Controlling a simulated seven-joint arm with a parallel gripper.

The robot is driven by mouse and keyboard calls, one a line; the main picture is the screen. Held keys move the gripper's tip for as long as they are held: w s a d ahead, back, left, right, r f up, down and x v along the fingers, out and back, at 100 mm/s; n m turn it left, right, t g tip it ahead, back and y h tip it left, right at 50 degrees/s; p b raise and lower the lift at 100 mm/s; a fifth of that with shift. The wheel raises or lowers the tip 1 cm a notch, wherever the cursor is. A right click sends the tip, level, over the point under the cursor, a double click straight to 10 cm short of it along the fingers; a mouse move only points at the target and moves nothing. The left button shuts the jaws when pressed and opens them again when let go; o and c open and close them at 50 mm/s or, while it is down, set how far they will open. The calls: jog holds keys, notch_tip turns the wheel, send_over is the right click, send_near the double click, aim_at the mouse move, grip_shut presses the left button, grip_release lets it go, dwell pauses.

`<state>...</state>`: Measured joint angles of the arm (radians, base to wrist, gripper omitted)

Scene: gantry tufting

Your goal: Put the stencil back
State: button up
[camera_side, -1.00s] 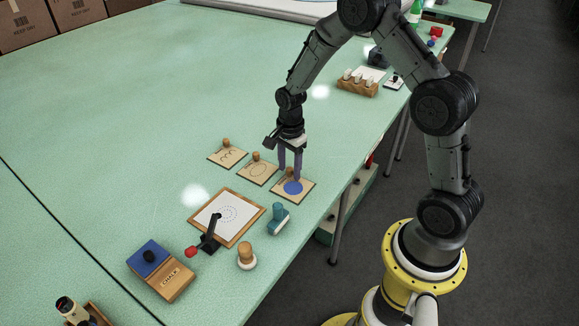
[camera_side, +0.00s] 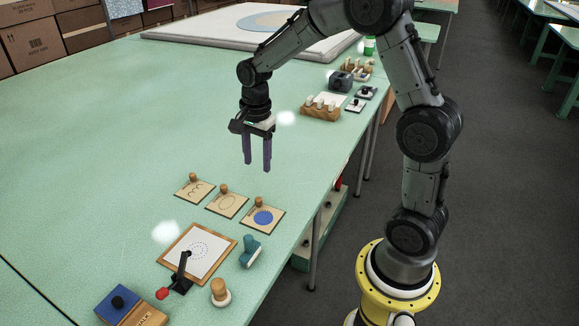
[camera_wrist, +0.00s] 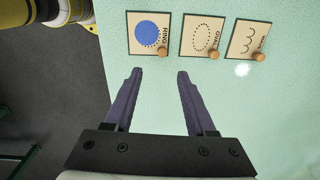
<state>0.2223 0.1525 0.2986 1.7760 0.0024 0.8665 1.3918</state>
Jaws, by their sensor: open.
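Three square tan stencils with wooden knobs lie in a row on the green table. The ring stencil (camera_side: 248,211), with a blue disc (camera_side: 263,218) covering part of its dotted circle, is at the right; the oval stencil (camera_side: 220,206) is in the middle and the wave stencil (camera_side: 187,194) at the left. In the wrist view, the ring stencil (camera_wrist: 132,18) is at left, the oval stencil (camera_wrist: 187,41) beside it and the wave stencil (camera_wrist: 246,45) at right. My gripper (camera_side: 257,166) is open and empty, raised above the table behind the row.
A wood-framed white board (camera_side: 222,257) with a dotted circle lies in front of the row. A black-armed tool with red end (camera_side: 181,272), a teal tool (camera_side: 250,252) and a knobbed stamp (camera_side: 220,293) surround it. A chalk box (camera_side: 143,317) is nearby. The left table area is clear.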

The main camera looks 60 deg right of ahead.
jog(key=s+a+r+n+t, duration=0.1)
jog(key=s+a+r+n, duration=0.2)
jog(key=s+n, duration=0.3)
jog(key=s+a+r+n+t, duration=0.2)
jog(key=s+r+n, duration=0.2)
jog(key=s+n, duration=0.2)
jog(key=s+a+r+n+t, duration=0.2)
jog(key=s+n, duration=0.4)
jog(key=s, duration=0.4)
notch_tip(320, 180, up, 2)
jog(key=shift+a+n, duration=0.3)
jog(key=shift+a, duration=0.5)
